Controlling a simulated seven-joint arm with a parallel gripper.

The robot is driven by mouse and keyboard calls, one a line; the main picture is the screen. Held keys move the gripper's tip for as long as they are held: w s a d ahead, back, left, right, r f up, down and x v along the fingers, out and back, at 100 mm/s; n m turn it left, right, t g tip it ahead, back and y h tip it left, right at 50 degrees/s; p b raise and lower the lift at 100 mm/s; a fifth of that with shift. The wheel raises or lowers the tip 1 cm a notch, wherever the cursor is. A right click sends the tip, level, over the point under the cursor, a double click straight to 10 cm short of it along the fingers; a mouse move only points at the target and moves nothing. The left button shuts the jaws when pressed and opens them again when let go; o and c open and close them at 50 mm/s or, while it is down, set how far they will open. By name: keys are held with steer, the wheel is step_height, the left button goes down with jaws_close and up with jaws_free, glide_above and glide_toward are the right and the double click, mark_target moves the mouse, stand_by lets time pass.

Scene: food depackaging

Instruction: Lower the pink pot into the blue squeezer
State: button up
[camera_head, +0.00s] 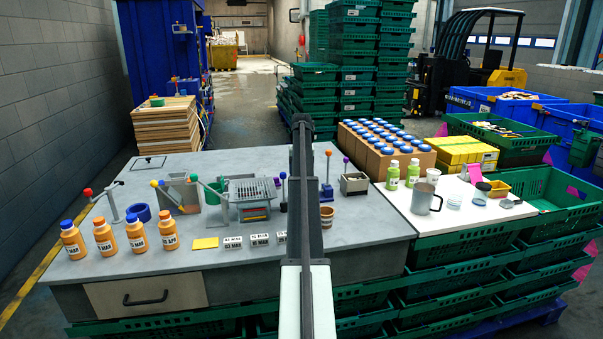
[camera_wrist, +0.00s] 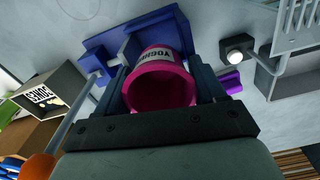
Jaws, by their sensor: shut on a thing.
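The pink pot (camera_wrist: 160,92), with a white label, is between the two fingers of my gripper (camera_wrist: 160,78) in the wrist view. My gripper is shut on it, and its open mouth faces the wrist camera. The blue squeezer (camera_wrist: 98,42) lies behind the pot in that view, with blue parts on both sides of it. How far the pot's hidden lower end is inside the squeezer cannot be told. In the head view the blue squeezer (camera_head: 326,193) shows just right of my arm, which covers the pot and gripper there.
An orange lever ball (camera_wrist: 38,167) is close to my gripper's left side. A small grey box (camera_head: 353,183) and a brown-striped cup (camera_head: 327,217) stand right of my arm. A grill-like device (camera_head: 252,190) stands to the left. The grey table's (camera_head: 365,222) front right is clear.

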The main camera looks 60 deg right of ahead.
steer(key=shift+s+a+f, duration=0.2)
steer(key=shift+a+f, duration=0.05)
steer(key=shift+f, duration=0.4)
steer(key=shift+s+a+f, duration=0.2)
steer(key=shift+a+f, duration=0.05)
steer(key=shift+f, duration=0.4)
steer(key=o, duration=1.1)
steer(key=shift+o, duration=0.5)
steer(key=shift+a, duration=0.15)
steer(key=shift+w+r, duration=0.1)
steer(key=shift+r, duration=0.05)
steer(key=shift+w+r, duration=0.1)
steer(key=shift+r, duration=0.55)
steer(key=r, duration=0.6)
steer(key=d+r, duration=0.1)
steer(key=r, duration=0.2)
steer(key=shift+d, duration=0.1)
